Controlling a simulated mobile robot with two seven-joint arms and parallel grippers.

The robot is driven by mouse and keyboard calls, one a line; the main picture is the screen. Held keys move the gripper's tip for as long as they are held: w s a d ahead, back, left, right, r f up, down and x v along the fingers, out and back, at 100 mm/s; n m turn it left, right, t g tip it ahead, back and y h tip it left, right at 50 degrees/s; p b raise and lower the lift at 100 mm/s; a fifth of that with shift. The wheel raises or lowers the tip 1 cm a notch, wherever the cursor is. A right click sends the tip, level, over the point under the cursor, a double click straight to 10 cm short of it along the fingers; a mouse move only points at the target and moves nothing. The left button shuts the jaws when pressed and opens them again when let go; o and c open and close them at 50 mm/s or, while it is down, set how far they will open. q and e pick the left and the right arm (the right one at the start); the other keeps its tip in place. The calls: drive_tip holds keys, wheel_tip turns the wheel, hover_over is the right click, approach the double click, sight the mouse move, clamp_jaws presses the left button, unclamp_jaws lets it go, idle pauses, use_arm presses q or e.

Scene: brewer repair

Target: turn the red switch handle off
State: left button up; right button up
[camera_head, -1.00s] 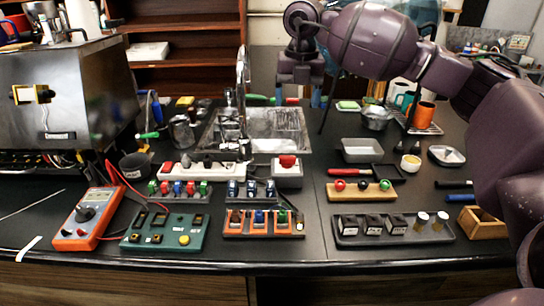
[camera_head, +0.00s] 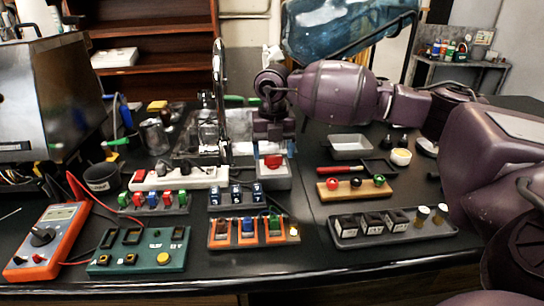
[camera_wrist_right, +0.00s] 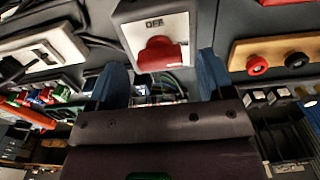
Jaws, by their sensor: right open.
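In the right wrist view the red handle (camera_wrist_right: 160,54) is on the box's pale face (camera_wrist_right: 186,30), below an "OFF" label. My right gripper (camera_head: 274,148) is just above and behind the handle in the head view. In the right wrist view its two blue fingers (camera_wrist_right: 160,78) are spread apart, one to each side of the handle, with nothing gripped. Whether they touch the handle I cannot tell. My left gripper is not in view.
A white power strip (camera_head: 180,178) lies left of the box, and a wooden strip with coloured knobs (camera_head: 355,191) lies right. An orange-framed switch rack (camera_head: 252,232), a green panel (camera_head: 140,252) and a dark tray (camera_head: 392,228) stand in front. A faucet (camera_head: 219,100) rises behind left.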

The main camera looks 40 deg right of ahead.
drive_tip(key=shift+f, duration=0.8)
drive_tip(key=c, duration=0.9)
